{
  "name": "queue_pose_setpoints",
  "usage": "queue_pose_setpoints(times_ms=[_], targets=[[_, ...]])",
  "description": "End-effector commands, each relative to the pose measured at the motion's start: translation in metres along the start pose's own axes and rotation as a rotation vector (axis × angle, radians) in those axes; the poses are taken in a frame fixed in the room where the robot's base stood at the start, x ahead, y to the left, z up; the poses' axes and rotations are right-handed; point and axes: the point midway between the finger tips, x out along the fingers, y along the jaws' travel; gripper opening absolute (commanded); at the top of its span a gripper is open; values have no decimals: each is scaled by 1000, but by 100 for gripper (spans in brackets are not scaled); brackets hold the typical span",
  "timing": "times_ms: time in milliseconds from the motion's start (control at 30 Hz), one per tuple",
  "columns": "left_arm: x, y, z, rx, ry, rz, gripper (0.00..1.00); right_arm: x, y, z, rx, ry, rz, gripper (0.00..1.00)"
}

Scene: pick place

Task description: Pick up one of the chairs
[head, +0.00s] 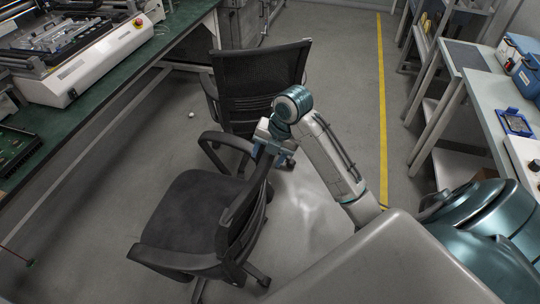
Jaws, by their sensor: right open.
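Two black office chairs stand on the grey floor in the head view. The near chair (190,213) has its seat to the left and its backrest on the right, edge-on to me. The far chair (255,75) has an upright mesh backrest and stands behind it. My right gripper (274,152) is open, pointing down at the upper end of the near chair's backrest. Its fingers appear to be at the backrest's edge; I cannot tell whether they touch it. My left gripper is not in view.
A green-topped workbench (110,85) with a white machine (90,65) runs along the left. Benches and shelves (490,95) with blue boxes (515,50) stand on the right. A yellow floor line (381,100) marks a clear aisle between.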

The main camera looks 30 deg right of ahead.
Motion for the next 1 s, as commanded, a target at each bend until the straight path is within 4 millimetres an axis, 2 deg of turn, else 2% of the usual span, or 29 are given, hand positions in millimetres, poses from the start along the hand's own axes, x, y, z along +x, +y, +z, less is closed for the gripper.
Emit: queue_pose_setpoints(times_ms=[233,267,500,533,733,1000], targets=[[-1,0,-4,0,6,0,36,1,0,0,0,0,-1,55],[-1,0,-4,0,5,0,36,1,0,0,0,0,-1,51],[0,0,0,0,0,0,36,1,0,0,0,0,0,4],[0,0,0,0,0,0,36,1,0,0,0,0,0,0],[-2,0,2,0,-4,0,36,2,8,0,2,1,3,0],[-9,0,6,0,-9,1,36,15,58,1,1,3,14,0]])
